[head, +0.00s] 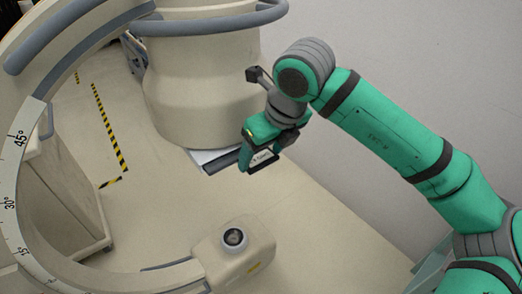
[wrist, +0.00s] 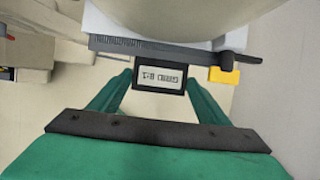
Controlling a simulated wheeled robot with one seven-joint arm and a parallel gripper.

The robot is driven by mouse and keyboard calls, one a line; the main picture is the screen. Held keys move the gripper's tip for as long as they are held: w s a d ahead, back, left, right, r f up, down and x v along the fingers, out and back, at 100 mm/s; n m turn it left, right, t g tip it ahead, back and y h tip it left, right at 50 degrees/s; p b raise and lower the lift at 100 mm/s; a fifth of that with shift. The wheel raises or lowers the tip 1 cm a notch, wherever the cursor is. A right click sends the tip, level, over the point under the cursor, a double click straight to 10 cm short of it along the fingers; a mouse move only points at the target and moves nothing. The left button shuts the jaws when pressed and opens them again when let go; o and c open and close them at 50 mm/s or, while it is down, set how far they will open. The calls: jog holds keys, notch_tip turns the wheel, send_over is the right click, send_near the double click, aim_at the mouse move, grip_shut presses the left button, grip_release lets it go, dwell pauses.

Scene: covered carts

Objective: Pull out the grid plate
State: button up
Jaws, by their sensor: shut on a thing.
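The grid plate (wrist: 112,44) shows in the wrist view as a thin dark grey edge under the large cream drum, with a white layer above it. Its black-framed handle (wrist: 160,87) carries a white label that reads as "GRID 8:1", upside down. My gripper (wrist: 160,80) has one green finger on each side of this handle and is shut on it. In the head view, the dark edge of the plate (head: 222,162) sticks out below the drum, and my gripper (head: 262,157) is at its right end. Most of the plate is hidden under the drum.
A yellow tab on a dark lever (wrist: 224,75) sits just right of the handle. The cream drum (head: 205,95) stands above the plate. A curved arm with an angle scale (head: 12,165) runs along the left. A cream block with a round knob (head: 233,237) is in front. Plain wall is at right.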

jog(key=shift+s+d, duration=0.45)
jog(key=shift+s, duration=0.1)
jog(key=shift+s+d, duration=0.1)
jog(key=shift+d, duration=0.05)
jog(key=shift+s+d, duration=0.1)
jog(key=shift+s, duration=0.2)
jog(key=shift+s, duration=0.2)
jog(key=shift+s+d, duration=0.1)
jog(key=shift+d, duration=0.05)
jog(key=shift+s+d, duration=0.2)
jog(key=shift+s, duration=0.1)
jog(key=shift+s+d, duration=0.8)
jog(key=shift+s+d, duration=0.2)
jog(key=shift+s, duration=0.1)
